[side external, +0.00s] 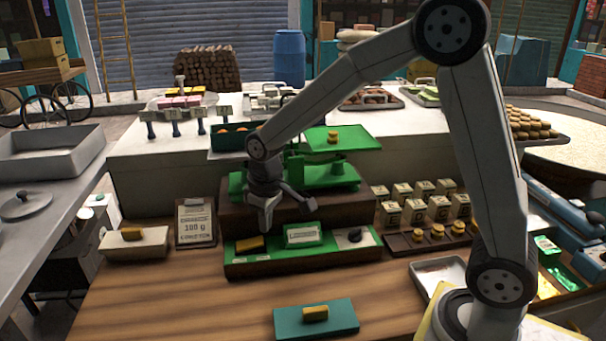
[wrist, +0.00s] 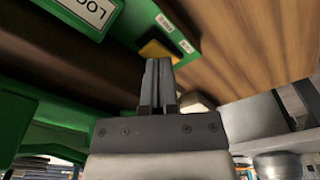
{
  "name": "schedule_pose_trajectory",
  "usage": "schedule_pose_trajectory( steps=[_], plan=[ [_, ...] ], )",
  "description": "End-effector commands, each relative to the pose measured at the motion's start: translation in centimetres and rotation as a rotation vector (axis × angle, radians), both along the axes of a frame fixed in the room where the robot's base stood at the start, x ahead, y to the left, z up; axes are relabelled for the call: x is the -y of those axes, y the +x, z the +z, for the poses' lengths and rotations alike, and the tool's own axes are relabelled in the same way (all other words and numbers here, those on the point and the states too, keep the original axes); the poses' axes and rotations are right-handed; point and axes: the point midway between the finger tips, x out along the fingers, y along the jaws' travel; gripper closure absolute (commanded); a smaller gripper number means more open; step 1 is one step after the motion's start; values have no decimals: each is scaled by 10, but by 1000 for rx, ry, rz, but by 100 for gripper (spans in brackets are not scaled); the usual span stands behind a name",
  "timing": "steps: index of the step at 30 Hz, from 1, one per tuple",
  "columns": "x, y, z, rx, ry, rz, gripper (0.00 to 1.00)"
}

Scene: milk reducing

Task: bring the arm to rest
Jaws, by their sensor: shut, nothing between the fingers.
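My gripper (side external: 267,222) hangs from my arm in front of the green balance scale (side external: 330,175), above the left part of the green-topped tray (side external: 325,257). In the wrist view my gripper (wrist: 159,66) has its two fingers together with nothing between them. A yellow-brown block (side external: 250,243) lies on the left of that tray, just below and left of the fingertips; it also shows in the wrist view (wrist: 160,50), partly hidden by the fingers. The fingers look apart from it, though the exact gap is hard to tell.
A labelled green box (side external: 303,234) and a dark object (side external: 354,235) share the tray. Similar blocks lie on the scale's raised plate (side external: 350,143), the teal mat (side external: 340,318) and the pale left tray (side external: 150,243). Bare wooden table (side external: 180,300) lies in front.

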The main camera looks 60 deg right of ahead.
Motion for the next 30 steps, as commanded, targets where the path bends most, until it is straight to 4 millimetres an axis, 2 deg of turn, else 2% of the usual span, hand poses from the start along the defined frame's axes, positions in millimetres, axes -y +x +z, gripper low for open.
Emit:
schedule_pose_trajectory(
  steps=[1,12,16,21,30],
  plan=[
    [2,-12,-2,11,1,-15,100],
    [13,-94,-22,106,15,-121,100],
    [15,-117,-28,131,20,-149,100],
    [16,-133,-33,150,23,-169,100],
    [17,-136,-34,153,24,-173,100]
  ],
)
